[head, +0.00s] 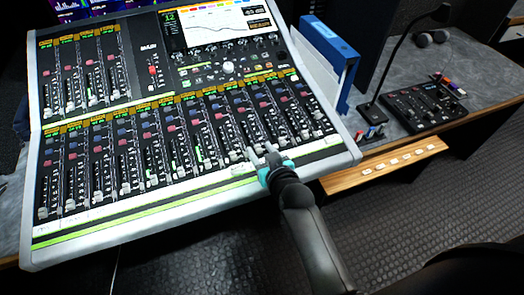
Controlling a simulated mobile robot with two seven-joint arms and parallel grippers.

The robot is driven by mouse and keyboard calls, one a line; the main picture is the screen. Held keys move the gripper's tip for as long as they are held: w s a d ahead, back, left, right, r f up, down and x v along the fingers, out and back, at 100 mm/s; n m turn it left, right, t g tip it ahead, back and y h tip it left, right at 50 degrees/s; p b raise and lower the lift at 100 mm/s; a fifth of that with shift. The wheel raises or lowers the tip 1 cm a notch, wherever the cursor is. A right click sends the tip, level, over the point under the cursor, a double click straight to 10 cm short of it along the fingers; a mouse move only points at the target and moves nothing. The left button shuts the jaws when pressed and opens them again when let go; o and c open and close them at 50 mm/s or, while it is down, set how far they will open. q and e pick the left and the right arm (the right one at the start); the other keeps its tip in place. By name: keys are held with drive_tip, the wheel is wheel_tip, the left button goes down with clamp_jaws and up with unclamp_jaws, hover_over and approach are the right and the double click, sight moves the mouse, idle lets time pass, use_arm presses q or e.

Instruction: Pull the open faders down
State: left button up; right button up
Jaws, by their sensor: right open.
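The mixing console (190,195) fills the left and middle of the head view, tilted on the desk. Its lower bank has a long row of channel faders with pale caps, such as a left one (43,212) and a middle one (153,180). Most caps sit near the bottom of their slots. An upper-left bank has several more faders (93,100). My right gripper (262,151) is open at the lower bank's front edge, right of centre. Its fingers partly hide the fader caps there; contact is unclear. My left gripper is out of view.
A blue binder (345,75) stands close to the console's right side. Farther right on the desk are a small black control panel (425,105) and a gooseneck microphone (395,60). A wooden strip with pale buttons (393,160) runs below the desk edge.

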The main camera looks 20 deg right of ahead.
drive_tip(key=shift+s, duration=0.1)
drive_tip(key=p+v, duration=0.3)
drive_tip(key=v, duration=1.2)
drive_tip(key=shift+p, duration=0.3)
drive_tip(key=s+a+f+n+g+b, duration=0.1)
drive_tip(key=s+f+g, duration=0.4)
drive_tip(key=f, duration=0.8)
drive_tip(key=s+a+f+g+b, duration=0.15)
drive_tip(key=s+f, duration=0.45)
drive_tip(key=f, duration=0.8)
drive_tip(key=s+d+f+g, duration=0.3)
drive_tip(key=s+f, duration=0.3)
drive_tip(key=s, duration=0.2)
drive_tip(key=s+d+f+n+g, duration=0.1)
drive_tip(key=s+d+f+g, duration=0.2)
drive_tip(key=s+f, duration=0.2)
drive_tip(key=s, duration=0.3)
drive_tip(key=shift+s+f, duration=0.35)
drive_tip(key=shift+s, duration=0.05)
drive_tip(key=shift+d, duration=0.15)
